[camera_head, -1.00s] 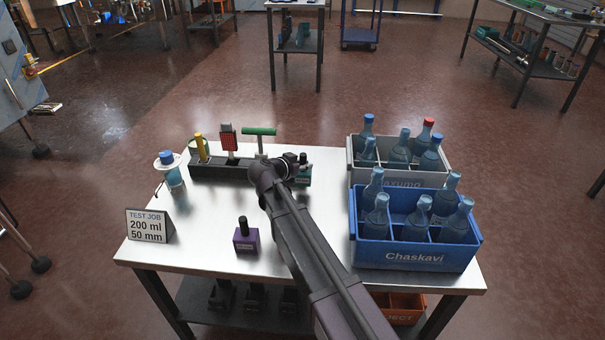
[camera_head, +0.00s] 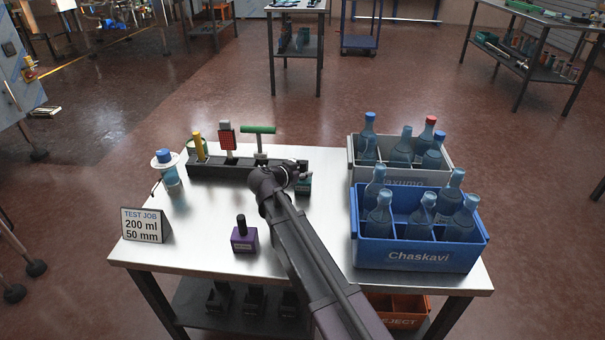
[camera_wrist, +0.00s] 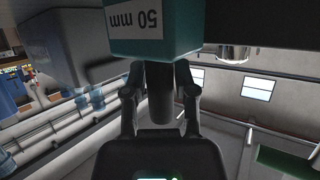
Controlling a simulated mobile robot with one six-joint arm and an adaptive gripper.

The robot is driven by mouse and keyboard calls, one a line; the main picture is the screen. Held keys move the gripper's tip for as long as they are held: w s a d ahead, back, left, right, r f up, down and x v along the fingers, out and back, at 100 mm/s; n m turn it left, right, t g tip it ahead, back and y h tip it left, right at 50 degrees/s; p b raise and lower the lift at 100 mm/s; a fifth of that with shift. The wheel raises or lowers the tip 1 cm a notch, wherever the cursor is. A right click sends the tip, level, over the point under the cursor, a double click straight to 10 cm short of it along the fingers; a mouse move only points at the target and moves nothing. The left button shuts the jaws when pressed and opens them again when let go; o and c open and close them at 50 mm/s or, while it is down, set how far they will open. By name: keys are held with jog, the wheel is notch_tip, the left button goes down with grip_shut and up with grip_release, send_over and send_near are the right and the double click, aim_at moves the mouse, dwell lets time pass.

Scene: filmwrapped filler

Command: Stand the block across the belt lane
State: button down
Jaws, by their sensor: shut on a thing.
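A teal block (camera_wrist: 152,38) marked "50 mm" fills the top middle of the wrist view, its label upside down there. My gripper (camera_wrist: 160,78) is shut on the dark post of this block. A purple block (camera_head: 244,239) with a black post stands upright on the table. In the wrist view, pale rails (camera_wrist: 75,118) with blue-capped things run along the left; I cannot tell whether they are the belt lane.
The black rack (camera_head: 220,170) holds yellow, red and green-handled items. A blue crate (camera_head: 415,258) and a grey crate (camera_head: 440,178) of bottles stand right. A sign (camera_head: 143,226) reads "200 ml 50 mm". A wash bottle (camera_head: 170,180) stands left. The table's front middle (camera_head: 200,255) is mostly bare.

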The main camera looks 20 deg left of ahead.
jog(key=shift+f, duration=0.2)
jog(key=shift+c, duration=2.1)
grip_release()
jog(key=shift+r, duration=0.15)
jog(key=shift+r, duration=0.1)
jog(key=p+v, duration=0.4)
jog(key=v, duration=0.8)
jog(key=shift+p, duration=0.3)
